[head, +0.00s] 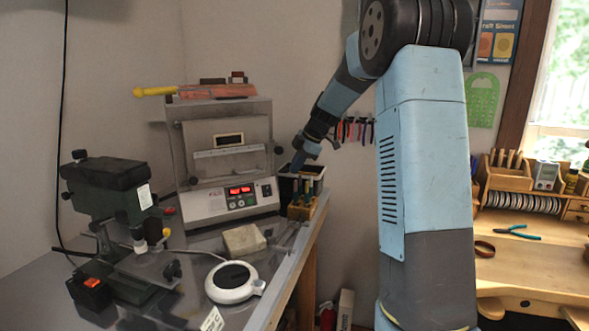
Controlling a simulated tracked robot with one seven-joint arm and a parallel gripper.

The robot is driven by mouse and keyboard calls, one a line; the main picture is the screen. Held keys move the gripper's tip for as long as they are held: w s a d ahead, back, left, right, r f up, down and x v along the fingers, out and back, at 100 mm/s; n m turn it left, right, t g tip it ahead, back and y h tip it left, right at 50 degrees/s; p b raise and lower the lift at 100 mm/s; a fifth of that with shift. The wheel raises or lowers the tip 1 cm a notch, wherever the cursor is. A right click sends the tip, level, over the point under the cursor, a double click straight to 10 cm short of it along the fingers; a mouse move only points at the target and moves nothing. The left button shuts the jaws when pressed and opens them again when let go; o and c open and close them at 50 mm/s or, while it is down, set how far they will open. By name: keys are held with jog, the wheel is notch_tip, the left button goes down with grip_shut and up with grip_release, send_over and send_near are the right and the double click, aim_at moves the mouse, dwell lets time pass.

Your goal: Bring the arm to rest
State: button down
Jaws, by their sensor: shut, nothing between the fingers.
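My blue and black arm reaches down and to the left from its column. My gripper (297,168) is at its end, shut and empty, small in the head view. It is in front of or above a black bin (318,172) at the back right of the metal bench (190,245). A wooden block with tools standing in it (301,209) is just below the gripper. I cannot tell how far the fingertips are from the bin or the tools.
A grey machine with a red display (230,190) stands left of the gripper. A green drill press (115,200), a white round device (232,283) and a beige block (243,240) are on the bench.

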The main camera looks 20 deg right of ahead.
jog(key=s+a+r+m+h, duration=0.1)
jog(key=s+a+r+m, duration=0.3)
jog(key=s, duration=0.7)
jog(key=s+a+r+m+h, duration=0.15)
jog(key=s+r+m, duration=0.3)
jog(key=s, duration=0.65)
jog(key=s+f+m+t+h, duration=0.1)
jog(key=s+m, duration=0.4)
jog(key=s, duration=0.5)
jog(key=s+f+m+t+h, duration=0.1)
jog(key=s+m, duration=0.4)
jog(key=s, duration=0.5)
jog(key=shift+d+f+m, duration=0.35)
jog(key=shift+d+f, duration=0.05)
jog(key=shift+f, duration=0.45)
